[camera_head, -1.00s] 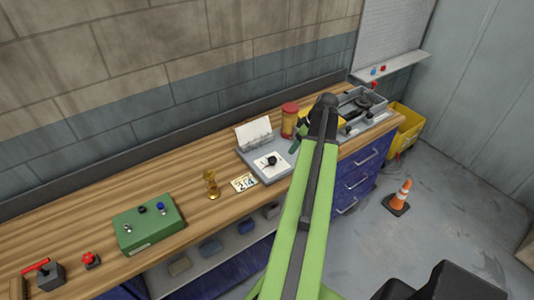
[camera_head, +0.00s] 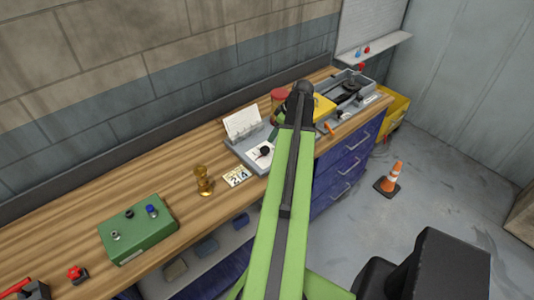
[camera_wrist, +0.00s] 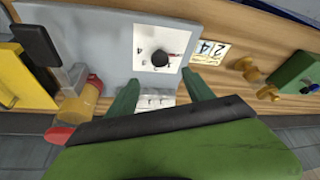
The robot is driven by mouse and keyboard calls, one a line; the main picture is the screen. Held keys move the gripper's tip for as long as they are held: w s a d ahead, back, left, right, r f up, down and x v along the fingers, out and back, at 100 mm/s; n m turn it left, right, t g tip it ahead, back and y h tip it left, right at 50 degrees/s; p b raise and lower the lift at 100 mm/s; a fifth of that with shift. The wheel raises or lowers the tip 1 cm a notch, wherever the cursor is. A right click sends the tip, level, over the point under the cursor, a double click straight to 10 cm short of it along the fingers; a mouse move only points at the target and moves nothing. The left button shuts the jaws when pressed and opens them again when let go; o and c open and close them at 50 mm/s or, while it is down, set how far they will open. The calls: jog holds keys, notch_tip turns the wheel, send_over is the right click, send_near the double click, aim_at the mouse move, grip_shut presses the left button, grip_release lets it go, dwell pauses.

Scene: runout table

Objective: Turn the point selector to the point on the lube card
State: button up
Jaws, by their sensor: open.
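The point selector is a black round knob (camera_wrist: 160,58) on a white square dial plate (camera_wrist: 145,38), fixed to a grey panel (camera_wrist: 92,35). In the head view the knob (camera_head: 265,152) shows just left of my arm. The lube card (camera_head: 237,176) is a small pale card on the bench, left of the panel. In the wrist view the card (camera_wrist: 209,51) shows digits that look like 2 and 4. My gripper (camera_wrist: 160,93) is open and empty. Its green fingers show apart on either side, below the knob in the picture, not touching it. My arm hides most of it in the head view.
A white upright sheet (camera_head: 242,122) stands at the panel's back. A red-capped jar (camera_head: 279,98) and a yellow object (camera_head: 323,108) are close to the right. A brass piece (camera_head: 203,181) and a green box (camera_head: 138,229) stand left. An orange cone (camera_head: 389,177) is on the floor.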

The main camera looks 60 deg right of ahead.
aim_at(265, 149)
jog(key=b+x, duration=0.9)
jog(key=x, duration=0.2)
jog(key=shift+s+f, duration=0.1)
jog(key=shift+f, duration=0.25)
jog(key=shift+w+f+b, duration=0.2)
jog(key=shift+b, duration=0.1)
jog(key=shift+r, duration=0.1)
